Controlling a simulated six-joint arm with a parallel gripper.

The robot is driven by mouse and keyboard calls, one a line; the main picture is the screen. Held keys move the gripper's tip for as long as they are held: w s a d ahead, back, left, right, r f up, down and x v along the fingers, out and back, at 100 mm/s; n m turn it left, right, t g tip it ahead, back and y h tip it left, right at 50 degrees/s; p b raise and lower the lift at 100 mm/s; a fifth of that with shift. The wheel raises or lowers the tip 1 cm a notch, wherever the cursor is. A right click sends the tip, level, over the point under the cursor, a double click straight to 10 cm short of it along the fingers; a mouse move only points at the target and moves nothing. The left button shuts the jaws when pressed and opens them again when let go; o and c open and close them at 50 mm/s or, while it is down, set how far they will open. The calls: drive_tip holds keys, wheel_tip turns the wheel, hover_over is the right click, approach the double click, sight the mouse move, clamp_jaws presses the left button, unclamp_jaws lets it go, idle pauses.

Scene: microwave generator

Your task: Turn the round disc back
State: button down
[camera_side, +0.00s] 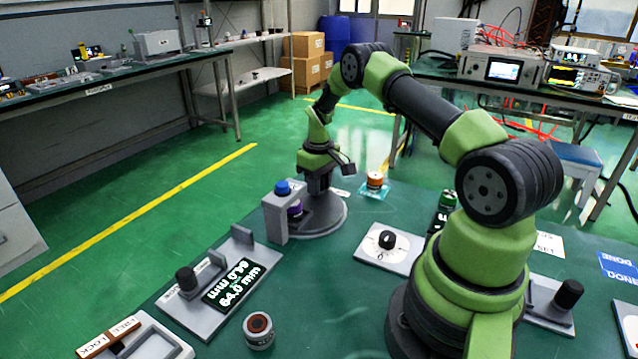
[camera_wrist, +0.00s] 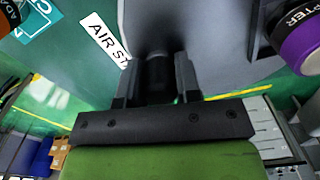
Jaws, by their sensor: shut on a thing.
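The round grey disc (camera_side: 330,222) lies flat on the green bench, partly hidden by my gripper (camera_side: 318,188) and a grey bracket. It seems to be the grey surface (camera_wrist: 222,35) in the wrist view. My gripper (camera_wrist: 158,85) points down over the disc and is shut on a dark upright peg (camera_wrist: 158,72), which is blurred and in shadow. In the side view the fingers and peg are too small to tell apart. A purple adapter (camera_side: 296,208) stands at the disc's left, beside the bracket. It also shows at the right of the wrist view (camera_wrist: 300,40).
The grey bracket (camera_side: 274,218) with a blue knob (camera_side: 283,187) stands close left of my gripper. An orange-topped adapter (camera_side: 375,179) sits on a teal pad to the right. A white dial plate (camera_side: 372,254) and a gauge with a display (camera_side: 231,285) lie nearer the camera.

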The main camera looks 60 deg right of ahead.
drive_tip(key=shift+w+n, duration=0.1)
drive_tip(key=shift+n, duration=0.2)
drive_tip(key=shift+w+n, duration=0.55)
drive_tip(key=shift+n, duration=0.45)
drive_tip(key=shift+w+a+n, duration=0.25)
drive_tip(key=shift+w+n, duration=0.25)
drive_tip(key=shift+n, duration=0.5)
drive_tip(key=shift+w+a+n, duration=0.2)
drive_tip(key=shift+w+n, duration=0.3)
drive_tip(key=shift+n, duration=0.5)
drive_tip(key=shift+w+a+n, duration=0.35)
drive_tip(key=shift+w+n, duration=0.05)
drive_tip(key=shift+n, duration=0.5)
drive_tip(key=shift+w+a+n, duration=0.35)
drive_tip(key=shift+n, duration=0.55)
drive_tip(key=shift+w+a+n, duration=0.2)
drive_tip(key=shift+a+n, duration=0.15)
drive_tip(key=shift+n, duration=0.4)
drive_tip(key=shift+w+a+n, duration=0.2)
drive_tip(key=shift+a+n, duration=0.15)
drive_tip(key=shift+n, duration=0.4)
drive_tip(key=shift+a, duration=0.1)
drive_tip(key=c, duration=0.8)
unclamp_jaws()
